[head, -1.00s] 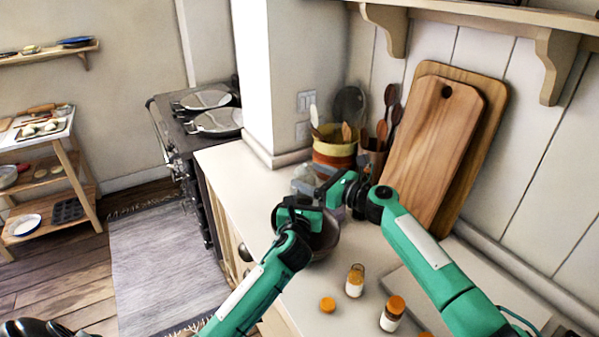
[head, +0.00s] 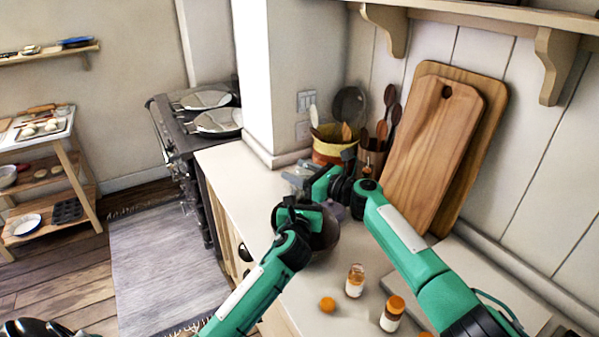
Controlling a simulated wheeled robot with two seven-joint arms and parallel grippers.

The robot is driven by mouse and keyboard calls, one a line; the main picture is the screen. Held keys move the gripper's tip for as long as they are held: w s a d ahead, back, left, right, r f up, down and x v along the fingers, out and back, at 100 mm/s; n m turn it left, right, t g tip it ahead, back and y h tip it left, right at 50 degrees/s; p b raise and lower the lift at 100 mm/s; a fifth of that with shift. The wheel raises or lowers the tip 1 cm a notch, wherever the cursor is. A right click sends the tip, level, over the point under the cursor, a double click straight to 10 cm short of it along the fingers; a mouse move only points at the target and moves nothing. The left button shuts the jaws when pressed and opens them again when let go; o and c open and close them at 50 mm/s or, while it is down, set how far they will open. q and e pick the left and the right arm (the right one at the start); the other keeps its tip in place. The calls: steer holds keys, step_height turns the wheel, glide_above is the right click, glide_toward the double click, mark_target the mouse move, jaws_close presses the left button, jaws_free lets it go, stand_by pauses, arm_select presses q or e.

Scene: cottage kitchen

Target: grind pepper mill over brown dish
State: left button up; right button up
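The brown dish (head: 326,241) looks like a dark round bowl on the counter. My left wrist and gripper cover much of it. My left gripper (head: 312,217) is at the dish's near left side; its fingers are hard to make out, so I cannot tell whether it grips the rim. My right gripper (head: 300,176) is beyond the dish, above the counter in front of the utensil pots. Its grey parts blend with what is behind them, and I cannot tell whether it is open or holds something. I cannot pick out the pepper mill with certainty.
Two small jars (head: 355,281) (head: 391,314) and an orange lid (head: 327,304) stand near the counter front. A yellow-and-red utensil crock (head: 333,148) and cutting boards (head: 432,155) are at the wall. Counter (head: 235,175) left of the dish is clear.

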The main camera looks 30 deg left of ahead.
steer(key=shift+f+m+t, duration=0.1)
steer(key=shift+m+t, duration=0.2)
steer(key=shift+t, duration=0.1)
steer(key=shift+c, duration=0.4)
steer(key=shift+w+m+t+h, duration=0.25)
steer(key=shift+m+t+h, duration=0.25)
steer(key=shift+m+t, duration=0.6)
steer(key=shift+s+a+r+t, duration=0.15)
steer(key=shift+r+t, duration=0.25)
steer(key=shift+t, duration=0.6)
steer(key=shift+a+r+m+t+h, duration=0.1)
steer(key=shift+a+m+t+h, duration=0.05)
steer(key=shift+m+t+h, duration=0.35)
steer(key=shift+d+m+t+h, duration=0.25)
steer(key=shift+m+t+h, duration=0.15)
steer(key=shift+m+t, duration=0.35)
steer(key=shift+m+t+h, duration=0.25)
steer(key=shift+t+h, duration=0.05)
steer(key=shift+t, duration=0.25)
steer(key=shift+a+m+t+h, duration=0.1)
steer(key=shift+m+t+h, duration=0.3)
steer(key=shift+m+h, duration=0.1)
steer(key=shift+m+t+h, duration=0.3)
steer(key=shift+t, duration=0.1)
steer(key=shift+w+d+f+h, duration=0.25)
steer(key=shift+w+d+h, duration=0.05)
steer(key=shift+w, duration=0.05)
